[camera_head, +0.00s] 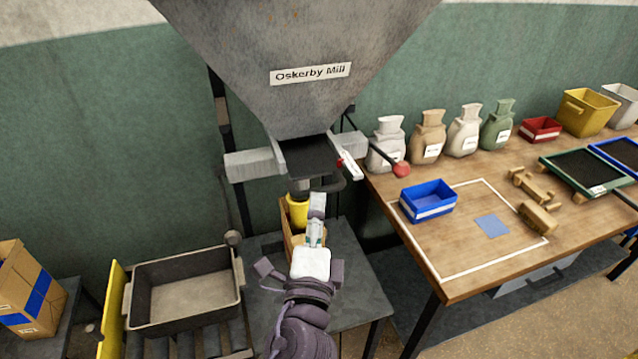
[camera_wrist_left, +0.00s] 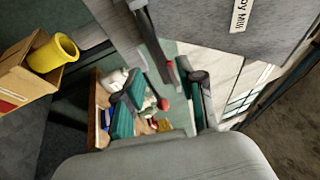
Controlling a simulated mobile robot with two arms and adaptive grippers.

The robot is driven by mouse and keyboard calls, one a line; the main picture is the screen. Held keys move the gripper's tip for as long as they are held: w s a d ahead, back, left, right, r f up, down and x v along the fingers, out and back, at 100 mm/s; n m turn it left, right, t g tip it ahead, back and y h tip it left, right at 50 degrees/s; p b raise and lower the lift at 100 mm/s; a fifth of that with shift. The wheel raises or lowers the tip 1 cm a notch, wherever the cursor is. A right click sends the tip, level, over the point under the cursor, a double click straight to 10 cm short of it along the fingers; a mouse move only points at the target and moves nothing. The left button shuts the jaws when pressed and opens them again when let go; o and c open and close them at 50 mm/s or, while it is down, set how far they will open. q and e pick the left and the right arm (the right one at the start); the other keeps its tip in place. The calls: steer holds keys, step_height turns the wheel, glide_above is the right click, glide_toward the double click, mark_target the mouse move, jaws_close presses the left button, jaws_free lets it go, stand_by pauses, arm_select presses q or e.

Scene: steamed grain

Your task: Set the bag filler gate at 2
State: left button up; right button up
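The filler is a grey hopper (camera_head: 310,85) labelled "Oskerby Mill". Below its mouth, a white plate with a red mark (camera_head: 348,165) sits at the right; its markings are too small to read. A dark lever with a red ball knob (camera_head: 401,169) sticks out to the right. My left gripper (camera_head: 317,207) is below the hopper mouth, left of and nearer than the knob. In the left wrist view its two teal-padded fingers (camera_wrist_left: 160,108) are apart with nothing held; a red ball (camera_wrist_left: 163,104) shows beyond, between them. The gate's setting cannot be read. My right gripper is out of view.
A yellow tube (camera_head: 298,211) stands in a cardboard box below the hopper. A metal tray (camera_head: 185,315) is at the left. The wooden table (camera_head: 440,265) at the right carries several sacks, a blue bin (camera_head: 428,201), wooden blocks and trays.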

mark_target(319, 188)
arm_select(q)
steer(key=w, duration=0.5)
steer(key=shift+d+r, duration=0.2)
steer(key=shift+r, duration=0.2)
jaws_close()
